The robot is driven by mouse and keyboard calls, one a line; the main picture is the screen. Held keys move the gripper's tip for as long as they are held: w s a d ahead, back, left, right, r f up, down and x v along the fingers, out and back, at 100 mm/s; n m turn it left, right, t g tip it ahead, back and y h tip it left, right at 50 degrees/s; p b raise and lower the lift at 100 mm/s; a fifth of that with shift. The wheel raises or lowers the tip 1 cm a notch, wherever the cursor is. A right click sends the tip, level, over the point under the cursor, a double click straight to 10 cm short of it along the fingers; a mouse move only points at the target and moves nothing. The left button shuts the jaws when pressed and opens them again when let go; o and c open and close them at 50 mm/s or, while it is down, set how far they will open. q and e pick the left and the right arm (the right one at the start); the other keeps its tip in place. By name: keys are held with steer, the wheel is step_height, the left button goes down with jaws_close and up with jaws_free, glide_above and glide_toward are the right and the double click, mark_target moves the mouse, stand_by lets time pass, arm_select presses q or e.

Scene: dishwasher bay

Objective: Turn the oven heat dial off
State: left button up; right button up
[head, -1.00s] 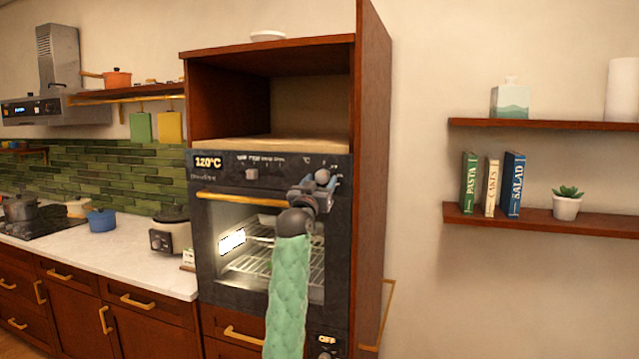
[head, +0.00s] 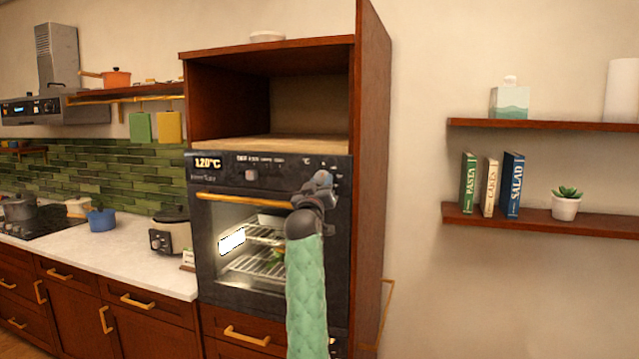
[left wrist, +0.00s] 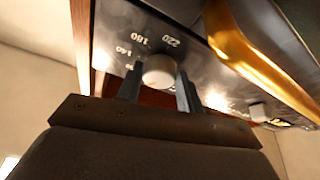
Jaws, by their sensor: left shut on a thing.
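The oven (head: 203,255) is built into a tall wooden cabinet. Its display (head: 208,163) reads 120°C in the head view. The heat dial is a round grey knob (left wrist: 159,71) in the left wrist view, with 140, 180 and 220 printed around it. My left gripper (left wrist: 159,90) is shut on this dial, one dark finger on each side. In the head view, my left gripper (head: 320,188) is at the right end of the control panel and hides the dial. The dial's exact setting is unclear. My right gripper is out of view.
A second knob (head: 251,174) sits further left on the panel. The brass oven handle (head: 245,200) runs just below the panel, close to my gripper. The oven is lit inside, with racks.

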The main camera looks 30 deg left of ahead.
arm_select(q)
steer(key=shift+d+r+n+g+y+p, duration=0.15)
steer(key=shift+n+g+y+p, duration=0.25)
steer(key=shift+n, duration=0.8)
steer(key=n+g+y, duration=0.1)
steer(key=n, duration=0.1)
steer(key=shift+n+p, duration=0.3)
steer(key=shift+n, duration=0.1)
steer(key=shift+d+n+g+y+p, duration=0.1)
steer(key=shift+n+g+y+p, duration=0.25)
steer(key=shift+n, duration=0.75)
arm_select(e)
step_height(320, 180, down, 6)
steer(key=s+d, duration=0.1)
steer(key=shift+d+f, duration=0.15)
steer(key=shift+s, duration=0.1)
arm_select(q)
steer(key=o, duration=1)
